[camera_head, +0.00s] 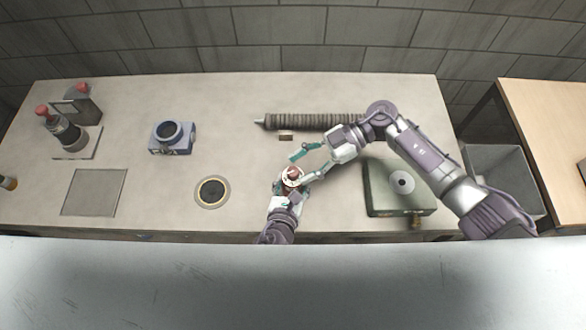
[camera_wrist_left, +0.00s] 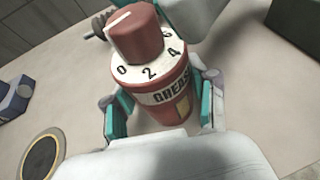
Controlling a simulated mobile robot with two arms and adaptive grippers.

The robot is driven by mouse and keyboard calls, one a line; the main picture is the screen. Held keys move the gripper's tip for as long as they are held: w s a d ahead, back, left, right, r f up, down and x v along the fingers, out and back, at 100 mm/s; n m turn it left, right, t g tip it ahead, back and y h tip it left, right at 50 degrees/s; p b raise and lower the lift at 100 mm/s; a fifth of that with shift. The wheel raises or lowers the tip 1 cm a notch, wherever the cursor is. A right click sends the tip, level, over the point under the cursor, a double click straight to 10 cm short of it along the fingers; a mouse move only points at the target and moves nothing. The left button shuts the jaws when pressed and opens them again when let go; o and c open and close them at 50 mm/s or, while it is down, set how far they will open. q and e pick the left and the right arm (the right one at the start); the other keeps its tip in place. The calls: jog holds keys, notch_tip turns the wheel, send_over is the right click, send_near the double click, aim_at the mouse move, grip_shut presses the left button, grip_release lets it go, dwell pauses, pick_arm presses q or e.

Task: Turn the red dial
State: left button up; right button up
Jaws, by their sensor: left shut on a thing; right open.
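The red dial (camera_wrist_left: 134,34) is a ridged knob with a white pointer line, on top of a red canister (camera_wrist_left: 164,100) labelled "GREASE". A white ring marked 0, 2, 4, 6 surrounds the dial. In the left wrist view my left gripper (camera_wrist_left: 162,104) is shut around the canister's body from both sides. In the head view the dial (camera_head: 293,172) is small, near the table's front edge. My right gripper (camera_head: 310,164) is open beside the dial, coming from the upper right. Whether its fingers touch the dial is not clear.
A ribbed mesh tube (camera_head: 310,121) lies behind the grippers. A green box (camera_head: 385,198) with a disc stands to the right. A blue device (camera_head: 171,138), a round ringed plate (camera_head: 212,192) and a red-knobbed machine (camera_head: 70,130) are left. Bare table (camera_head: 235,140) lies between.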

aim_at(293, 173)
jog(key=shift+x, duration=1.45)
jog(key=shift+c, duration=0.3)
grip_shut()
